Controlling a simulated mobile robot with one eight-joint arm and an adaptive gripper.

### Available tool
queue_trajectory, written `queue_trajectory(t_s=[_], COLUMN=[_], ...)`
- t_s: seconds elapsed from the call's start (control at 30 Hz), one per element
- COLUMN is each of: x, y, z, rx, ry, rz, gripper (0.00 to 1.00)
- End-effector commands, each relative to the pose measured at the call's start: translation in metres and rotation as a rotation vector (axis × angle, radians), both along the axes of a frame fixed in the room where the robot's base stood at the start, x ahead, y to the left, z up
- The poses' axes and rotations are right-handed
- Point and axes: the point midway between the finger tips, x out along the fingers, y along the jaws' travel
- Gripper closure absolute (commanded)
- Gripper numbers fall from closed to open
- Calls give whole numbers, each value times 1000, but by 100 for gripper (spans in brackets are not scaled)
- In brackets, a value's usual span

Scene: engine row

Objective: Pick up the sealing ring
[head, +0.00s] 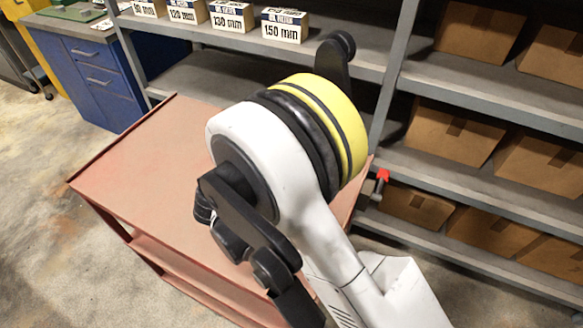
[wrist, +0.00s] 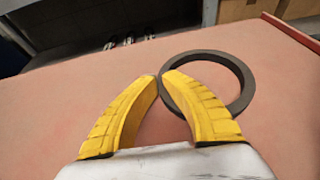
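The sealing ring (wrist: 247,84) is a dark grey, flat ring over the reddish cart top (wrist: 60,102) in the wrist view. My gripper (wrist: 160,76) has two yellow fingers whose tips are nearly together. The ring's left rim runs between the tips, and the right finger covers part of it. The fingers appear shut on that rim. I cannot tell whether the ring rests on the top or is slightly raised. In the head view my arm hides both ring and gripper; the cart top (head: 140,165) shows to its left.
A grey shelf rack (head: 460,75) stands behind the cart, with cardboard boxes (head: 455,130) on the right. Labelled size boxes (head: 285,25) sit on its upper shelf. A blue drawer cabinet (head: 95,78) stands at back left. The cart top's left part is clear.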

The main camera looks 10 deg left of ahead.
Motion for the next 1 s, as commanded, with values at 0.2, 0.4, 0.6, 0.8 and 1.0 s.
queue_trajectory(t_s=[0.2,0.4,0.6,0.8,1.0], x=[0,0,0,1,22], y=[0,0,0,-3,-48], z=[0,1,14,49,75], rx=[0,0,0,0,0], ry=[0,0,0,0,0], rz=[0,0,0,-1,-4], gripper=[100,100,100,100,100])
